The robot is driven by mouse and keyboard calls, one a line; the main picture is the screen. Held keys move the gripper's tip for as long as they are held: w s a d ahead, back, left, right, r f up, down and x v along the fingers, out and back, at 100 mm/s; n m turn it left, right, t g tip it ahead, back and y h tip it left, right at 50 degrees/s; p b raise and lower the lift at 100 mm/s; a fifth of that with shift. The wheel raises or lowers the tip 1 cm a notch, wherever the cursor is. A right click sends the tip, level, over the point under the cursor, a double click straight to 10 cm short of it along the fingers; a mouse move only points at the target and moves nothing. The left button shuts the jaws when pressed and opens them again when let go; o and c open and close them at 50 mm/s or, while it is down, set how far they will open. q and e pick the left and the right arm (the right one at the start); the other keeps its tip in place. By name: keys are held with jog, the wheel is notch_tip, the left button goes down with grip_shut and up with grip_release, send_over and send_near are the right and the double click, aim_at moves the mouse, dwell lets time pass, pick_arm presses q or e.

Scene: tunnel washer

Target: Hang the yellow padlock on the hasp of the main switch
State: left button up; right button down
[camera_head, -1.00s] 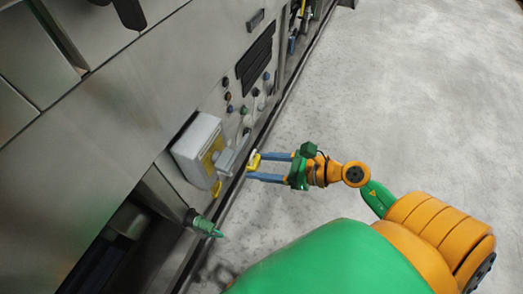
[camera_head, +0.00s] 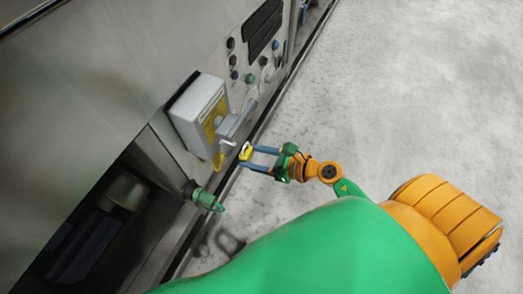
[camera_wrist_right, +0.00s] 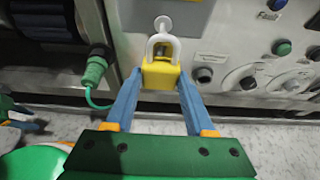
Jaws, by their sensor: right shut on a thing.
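The yellow padlock (camera_head: 245,152) is between the fingertips of my right gripper (camera_head: 248,157), which is shut on its body. In the right wrist view the padlock (camera_wrist_right: 161,75) is upright, with its pale shackle pointing up. The main switch is a grey box (camera_head: 197,108) with a yellow plate and a grey handle (camera_head: 228,127) on the machine front. The padlock is just right of and below the handle, seemingly apart from it. In the wrist view a pale round-ended part (camera_wrist_right: 163,23) shows behind the shackle; whether they touch is unclear. The hasp cannot be made out clearly.
A green connector (camera_head: 206,199) sticks out of the machine below the switch. Buttons and dials (camera_head: 250,79) lie along the panel beyond it. Blue and orange parts, perhaps my left gripper (camera_wrist_right: 22,121), show at the wrist view's left edge. The floor (camera_head: 400,110) is clear.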

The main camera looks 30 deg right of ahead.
jog(key=shift+w+a+r, duration=0.1)
jog(key=shift+w+a, duration=0.6)
jog(key=shift+w, duration=0.2)
jog(key=shift+w+a, duration=0.4)
jog(key=shift+w, duration=0.15)
pick_arm(q)
jog(key=shift+w+d+f+b, duration=0.1)
jog(key=shift+w+d+b, duration=0.05)
jog(key=shift+w+b, duration=0.15)
pick_arm(e)
jog(key=shift+w+a+f, duration=0.2)
jog(key=shift+w+f, duration=0.05)
jog(key=shift+f, duration=0.2)
jog(key=shift+w+a+f, duration=0.2)
jog(key=shift+f, duration=0.2)
jog(key=shift+c, duration=0.9)
grip_release()
